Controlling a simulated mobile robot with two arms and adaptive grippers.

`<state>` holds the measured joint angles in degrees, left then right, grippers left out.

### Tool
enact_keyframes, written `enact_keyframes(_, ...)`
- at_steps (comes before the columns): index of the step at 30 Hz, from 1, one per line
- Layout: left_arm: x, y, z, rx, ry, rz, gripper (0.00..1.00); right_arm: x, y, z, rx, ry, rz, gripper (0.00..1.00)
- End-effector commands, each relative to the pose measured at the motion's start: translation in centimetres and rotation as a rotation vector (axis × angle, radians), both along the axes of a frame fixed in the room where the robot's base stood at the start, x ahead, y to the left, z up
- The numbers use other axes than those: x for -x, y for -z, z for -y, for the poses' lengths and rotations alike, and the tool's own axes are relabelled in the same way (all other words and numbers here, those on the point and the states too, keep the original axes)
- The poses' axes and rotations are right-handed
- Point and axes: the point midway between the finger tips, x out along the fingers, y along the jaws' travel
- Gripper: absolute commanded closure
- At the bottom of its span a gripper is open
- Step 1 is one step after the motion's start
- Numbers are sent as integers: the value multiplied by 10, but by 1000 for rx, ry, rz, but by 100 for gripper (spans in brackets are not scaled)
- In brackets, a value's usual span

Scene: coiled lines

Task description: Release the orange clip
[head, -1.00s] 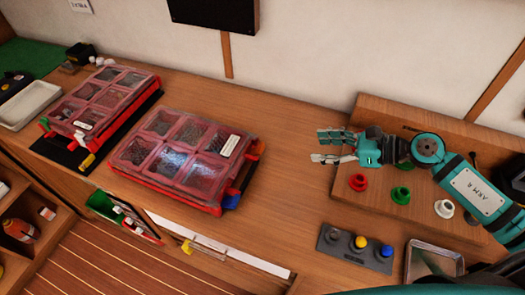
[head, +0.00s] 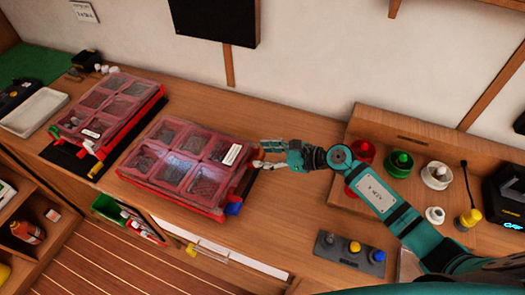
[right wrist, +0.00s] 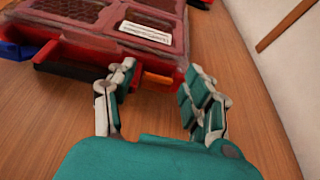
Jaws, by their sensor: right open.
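The orange clip (right wrist: 157,79) is a small bar on the near edge of the red case (right wrist: 78,58) in the right wrist view. My right gripper (right wrist: 160,82) is open, with its fingers on either side of the clip and nothing held between them. Whether a finger touches the clip I cannot tell. In the head view, my right gripper (head: 263,155) is at the right end of the nearer clear-lidded red case (head: 165,188) and largely hides the clip. The case lid is down. My left gripper is not in view.
A blue clip (head: 233,209) sits on the same case's front right corner. A second red case (head: 75,135) lies further left. A wooden board with coloured knobs (head: 400,160) and a grey button panel (head: 350,250) are at the right. Bare counter lies between.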

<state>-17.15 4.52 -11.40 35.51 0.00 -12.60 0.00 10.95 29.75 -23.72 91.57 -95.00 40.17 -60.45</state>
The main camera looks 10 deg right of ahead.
Motion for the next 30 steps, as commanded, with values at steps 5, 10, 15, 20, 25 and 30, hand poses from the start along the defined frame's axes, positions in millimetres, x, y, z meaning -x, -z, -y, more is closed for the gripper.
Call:
enact_keyframes(5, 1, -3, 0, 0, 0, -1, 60, -5, 4, -9, 0, -1, 0, 48)
enact_keyframes(10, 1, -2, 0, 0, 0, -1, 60, -6, 5, -9, 0, -1, 0, 48)
enact_keyframes(15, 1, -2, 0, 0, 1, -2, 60, -6, 5, -9, 0, -1, 0, 57)
enact_keyframes(20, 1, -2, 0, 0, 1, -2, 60, -6, 4, -9, 0, -1, 0, 78)
enact_keyframes(25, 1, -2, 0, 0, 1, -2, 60, -5, 4, -9, 0, -1, 0, 100)
enact_keyframes(30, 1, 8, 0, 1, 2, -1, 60, -5, 9, -8, -9, 0, 6, 100)
